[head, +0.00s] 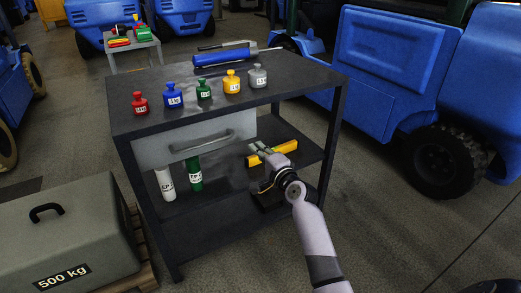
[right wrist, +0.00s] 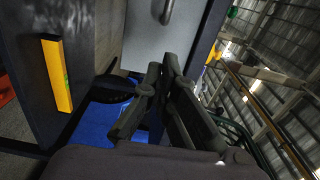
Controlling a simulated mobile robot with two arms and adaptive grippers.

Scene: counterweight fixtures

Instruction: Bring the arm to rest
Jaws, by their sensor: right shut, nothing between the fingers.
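My right gripper (head: 257,150) reaches in from the lower right in the head view and hangs in front of the dark workbench (head: 226,128), below the right end of its grey drawer (head: 197,139). Its fingers are shut with nothing between them, and they also show in the right wrist view (right wrist: 163,85). A yellow bar (head: 272,152) lies on the shelf behind the gripper and is partly hidden by it; it also shows in the right wrist view (right wrist: 57,75). My left gripper is not in view.
Red (head: 140,104), blue (head: 173,97), green, yellow and grey weights stand in a row on the bench top. A white bottle (head: 166,184) and a green bottle (head: 195,174) stand below the drawer. A 500 kg block (head: 75,240) is at lower left. Blue vehicles (head: 385,70) surround the bench.

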